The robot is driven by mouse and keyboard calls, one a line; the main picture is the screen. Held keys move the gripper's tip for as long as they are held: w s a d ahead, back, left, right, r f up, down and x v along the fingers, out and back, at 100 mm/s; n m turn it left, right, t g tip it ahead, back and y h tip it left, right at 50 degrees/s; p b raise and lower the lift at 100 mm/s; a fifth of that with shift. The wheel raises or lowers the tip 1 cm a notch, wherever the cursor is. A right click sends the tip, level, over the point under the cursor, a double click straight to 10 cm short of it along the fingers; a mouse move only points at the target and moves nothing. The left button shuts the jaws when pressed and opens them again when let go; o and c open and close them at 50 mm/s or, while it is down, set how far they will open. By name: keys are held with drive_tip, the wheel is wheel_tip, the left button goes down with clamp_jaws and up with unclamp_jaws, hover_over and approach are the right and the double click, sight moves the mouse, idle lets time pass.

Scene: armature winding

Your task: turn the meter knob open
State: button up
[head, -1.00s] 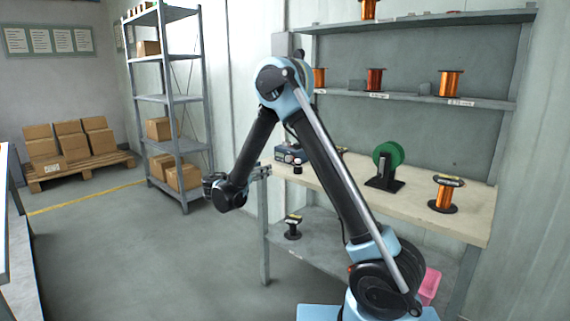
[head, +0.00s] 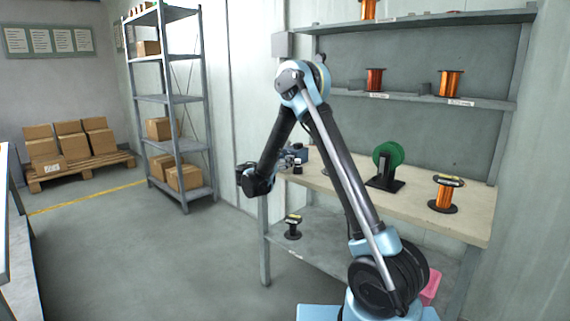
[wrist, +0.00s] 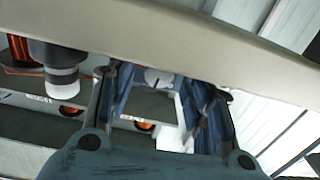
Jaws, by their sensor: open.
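The meter (head: 301,151) is a small blue-grey box at the left end of the workbench, partly covered by my arm and gripper in the head view. In the wrist view, a blue body with a pale round face and a small dark mark, seemingly the meter's knob (wrist: 157,77), shows between my fingers.
A small black-and-white object (head: 298,169) stands beside the meter; a dark cylinder with a white end (wrist: 60,72) shows left of my fingers. The bench (head: 415,207) also holds a green spool (head: 388,153) and a copper spool (head: 445,193). Floor left of the bench is clear.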

drive_tip(key=shift+w+d, duration=0.15)
drive_tip(key=shift+w, duration=0.05)
drive_tip(key=c, duration=1.1)
drive_tip(key=n, duration=0.4)
drive_tip(key=shift+n, duration=0.4)
